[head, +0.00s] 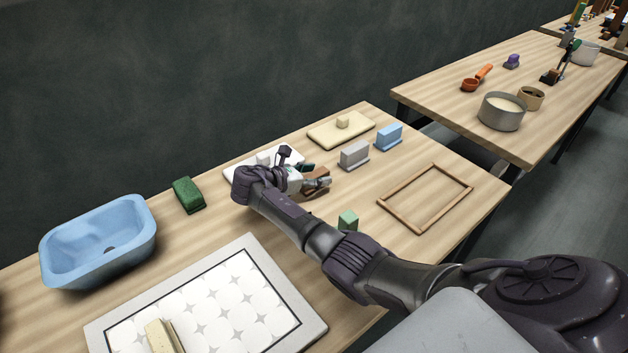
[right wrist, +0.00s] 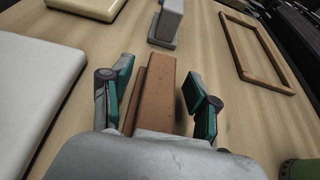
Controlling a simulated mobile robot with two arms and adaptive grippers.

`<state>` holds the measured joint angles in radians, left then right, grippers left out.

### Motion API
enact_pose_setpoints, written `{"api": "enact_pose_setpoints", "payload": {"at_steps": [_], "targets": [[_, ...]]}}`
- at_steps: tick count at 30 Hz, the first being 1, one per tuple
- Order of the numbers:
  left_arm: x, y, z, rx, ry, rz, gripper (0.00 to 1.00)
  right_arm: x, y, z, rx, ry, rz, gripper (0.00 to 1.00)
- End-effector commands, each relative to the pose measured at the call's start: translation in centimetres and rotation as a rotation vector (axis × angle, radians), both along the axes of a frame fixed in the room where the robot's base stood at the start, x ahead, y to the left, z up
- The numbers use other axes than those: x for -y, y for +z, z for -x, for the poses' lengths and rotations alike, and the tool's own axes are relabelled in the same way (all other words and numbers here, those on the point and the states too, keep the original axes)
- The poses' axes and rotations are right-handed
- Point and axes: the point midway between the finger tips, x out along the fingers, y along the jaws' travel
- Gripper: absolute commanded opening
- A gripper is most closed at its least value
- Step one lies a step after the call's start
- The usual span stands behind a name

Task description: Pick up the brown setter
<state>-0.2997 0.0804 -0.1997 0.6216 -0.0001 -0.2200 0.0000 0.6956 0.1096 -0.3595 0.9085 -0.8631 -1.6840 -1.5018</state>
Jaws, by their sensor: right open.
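The brown setter (head: 317,188) is a reddish-brown block on the wooden table, partly hidden by my right gripper (head: 315,175) in the head view. In the right wrist view the brown setter (right wrist: 158,95) lies lengthwise between the two fingers of the right gripper (right wrist: 157,78). The fingers are open, one on each side, with a visible gap at the right finger and a narrow one at the left. My left gripper is not in view.
Near the setter are a grey setter (head: 354,155), a blue setter (head: 389,138), a white board (head: 235,167), a cream board (head: 323,135) and a green block (head: 348,221). A wooden frame (head: 426,168) lies right. A blue basin (head: 97,240) and tiled panel (head: 215,310) are left.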

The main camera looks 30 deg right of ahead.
Motion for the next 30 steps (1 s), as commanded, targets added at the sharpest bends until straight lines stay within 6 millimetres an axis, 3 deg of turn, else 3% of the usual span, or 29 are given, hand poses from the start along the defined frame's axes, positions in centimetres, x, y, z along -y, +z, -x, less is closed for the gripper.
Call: {"api": "enact_pose_setpoints", "payload": {"at_steps": [5,15,25,30], "targets": [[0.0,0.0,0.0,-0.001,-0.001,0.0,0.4,0.0,0.0,0.0,0.0,0.0,0.0,0.57],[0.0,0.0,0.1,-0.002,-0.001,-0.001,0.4,0.0,0.0,0.0,0.0,0.0,0.0,0.0],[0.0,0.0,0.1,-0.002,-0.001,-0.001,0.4,0.0,0.2,0.0,0.001,0.0,0.001,0.0],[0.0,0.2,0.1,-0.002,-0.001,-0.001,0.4,0.0,1.4,0.0,0.003,-0.001,0.002,0.0]]}}
